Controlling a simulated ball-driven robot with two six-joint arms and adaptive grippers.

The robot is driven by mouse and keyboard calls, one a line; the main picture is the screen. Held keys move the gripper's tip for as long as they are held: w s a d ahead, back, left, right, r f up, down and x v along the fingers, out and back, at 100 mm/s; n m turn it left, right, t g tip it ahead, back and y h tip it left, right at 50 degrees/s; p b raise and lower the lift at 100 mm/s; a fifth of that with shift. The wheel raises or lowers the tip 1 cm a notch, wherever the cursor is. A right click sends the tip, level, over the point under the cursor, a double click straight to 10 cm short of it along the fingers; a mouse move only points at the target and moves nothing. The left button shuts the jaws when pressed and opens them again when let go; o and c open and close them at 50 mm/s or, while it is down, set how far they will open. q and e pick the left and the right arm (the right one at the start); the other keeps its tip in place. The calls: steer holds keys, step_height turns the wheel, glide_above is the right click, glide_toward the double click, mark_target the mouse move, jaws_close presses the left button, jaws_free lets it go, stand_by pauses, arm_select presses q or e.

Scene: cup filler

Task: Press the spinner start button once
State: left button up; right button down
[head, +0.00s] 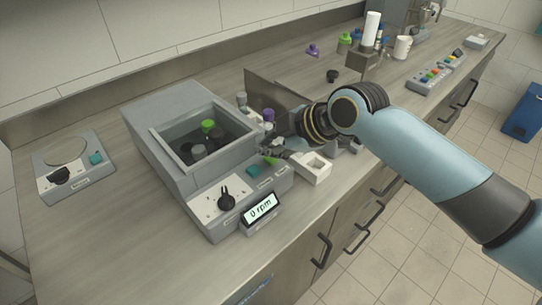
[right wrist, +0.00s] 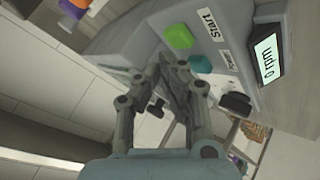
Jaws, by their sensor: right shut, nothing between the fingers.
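The spinner (head: 150,120) is a grey box on the bench with an open-topped chamber. Its sloped front panel has a green button (right wrist: 178,36) beside a "Start" label, a teal button (right wrist: 199,64), a black knob (head: 227,199) and a display (head: 262,207) reading "0 rpm". The green button (head: 270,161) shows only partly beside my fingers in the head view. My right gripper (right wrist: 174,66) is shut and empty, its tips close to the panel near the two buttons; contact cannot be told. My left gripper is not in view.
Capped tubes (head: 208,127) stand in the chamber. A small device (head: 75,165) stands left, and a button box (head: 435,74) at far right.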

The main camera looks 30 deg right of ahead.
mark_target(270, 160)
steer(key=shift+f, duration=0.1)
steer(key=shift+f, duration=0.3)
steer(key=shift+f+b, duration=0.45)
steer(key=shift+f, duration=0.1)
stand_by(0.5)
steer(key=shift+r, duration=0.1)
steer(key=shift+r+p, duration=0.85)
steer(key=shift+p, duration=0.05)
steer(key=shift+r, duration=0.1)
step_height(270, 160, up, 5)
steer(key=p, duration=0.5)
steer(key=shift+s, duration=0.1)
stand_by(0.6)
